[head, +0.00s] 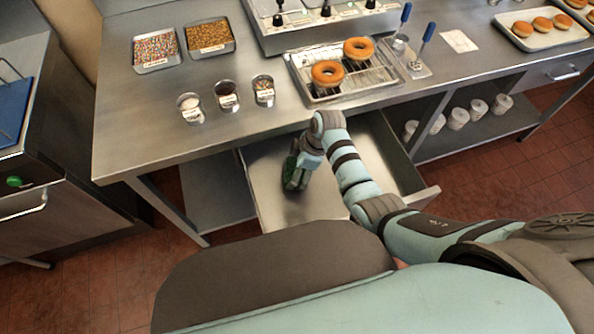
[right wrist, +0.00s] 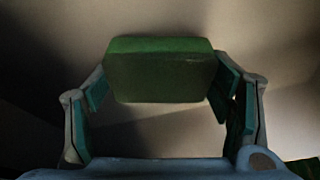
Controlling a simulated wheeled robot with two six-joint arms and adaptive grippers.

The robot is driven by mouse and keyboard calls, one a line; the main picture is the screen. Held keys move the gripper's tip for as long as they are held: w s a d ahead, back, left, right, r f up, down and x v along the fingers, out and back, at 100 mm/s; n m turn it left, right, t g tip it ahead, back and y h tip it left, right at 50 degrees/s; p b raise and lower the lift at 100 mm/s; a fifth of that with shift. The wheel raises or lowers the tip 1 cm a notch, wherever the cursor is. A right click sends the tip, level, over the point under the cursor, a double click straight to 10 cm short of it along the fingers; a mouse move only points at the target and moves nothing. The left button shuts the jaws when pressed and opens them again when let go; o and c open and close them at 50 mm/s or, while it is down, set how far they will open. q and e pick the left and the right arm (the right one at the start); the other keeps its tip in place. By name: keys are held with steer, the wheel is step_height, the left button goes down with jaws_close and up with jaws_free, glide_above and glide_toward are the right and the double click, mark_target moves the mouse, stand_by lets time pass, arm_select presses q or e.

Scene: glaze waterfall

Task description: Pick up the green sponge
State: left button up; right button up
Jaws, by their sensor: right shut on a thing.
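The green sponge (right wrist: 160,72) is a rounded block between the two finger pads of my right gripper (right wrist: 162,88) in the right wrist view. The pads meet its left and right sides, and the gripper is shut on it. In the head view, my right gripper (head: 295,174) points down into the open drawer (head: 271,200) under the counter. The sponge is hard to tell from the green finger pads there. I cannot tell whether it touches the drawer floor. My left gripper is not in view.
The steel counter (head: 130,110) stands above and behind the drawer. Near its front edge are small cups (head: 227,96) and a rack tray with two donuts (head: 327,74). The drawer's right wall (head: 398,158) is close to my forearm. White cups (head: 458,118) stand on the lower shelf.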

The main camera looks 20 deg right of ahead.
step_height(320, 180, up, 18)
steer(key=p, duration=0.4)
